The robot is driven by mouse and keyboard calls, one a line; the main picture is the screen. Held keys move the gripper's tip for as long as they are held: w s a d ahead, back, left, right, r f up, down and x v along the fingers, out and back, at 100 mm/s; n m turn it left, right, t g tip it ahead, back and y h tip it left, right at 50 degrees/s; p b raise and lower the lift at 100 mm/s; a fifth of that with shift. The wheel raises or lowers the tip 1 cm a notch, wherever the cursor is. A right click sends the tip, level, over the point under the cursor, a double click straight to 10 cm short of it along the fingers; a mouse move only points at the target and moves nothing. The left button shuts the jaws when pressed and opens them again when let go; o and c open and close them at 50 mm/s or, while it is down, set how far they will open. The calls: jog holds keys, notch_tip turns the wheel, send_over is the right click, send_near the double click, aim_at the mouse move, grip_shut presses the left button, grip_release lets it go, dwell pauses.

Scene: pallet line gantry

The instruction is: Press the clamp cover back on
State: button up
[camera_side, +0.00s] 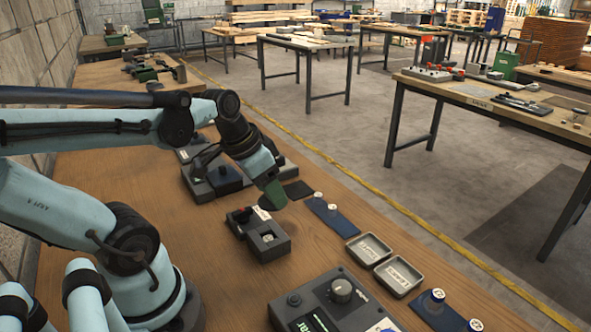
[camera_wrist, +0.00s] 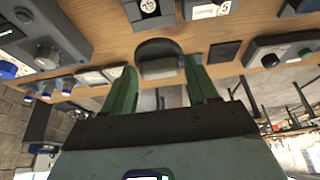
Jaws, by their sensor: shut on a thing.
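My gripper (camera_side: 271,193) hangs above the bench in the side view, tilted down. In the wrist view its two green fingers (camera_wrist: 160,67) stand on either side of a dark grey piece with a rounded edge, which looks like the clamp cover (camera_wrist: 160,49). They are shut on it. In the side view a dark edge of it shows at the fingertips. A small dark grey unit (camera_side: 268,249) with a red button and a round recess or knob lies on the bench just below. The cover appears apart from it; the exact gap is unclear.
A larger control box (camera_side: 340,297) with a knob stands in front. Two metal trays (camera_side: 399,277) and a blue strip with white-topped pegs (camera_side: 335,220) lie to the right. A black pad (camera_side: 297,190) and another grey unit (camera_side: 222,181) lie behind.

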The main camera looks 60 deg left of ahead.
jog(key=shift+s+d+f, duration=0.2)
jog(key=shift+s+f, duration=0.2)
jog(key=shift+s, duration=0.4)
jog(key=shift+f, duration=0.15)
jog(key=c, duration=0.3)
jog(key=shift+f, duration=3.1)
grip_shut()
jog(key=shift+s, duration=0.1)
jog(key=shift+r, duration=0.3)
jog(key=shift+f, duration=0.2)
jog(key=o, duration=1.2)
grip_release()
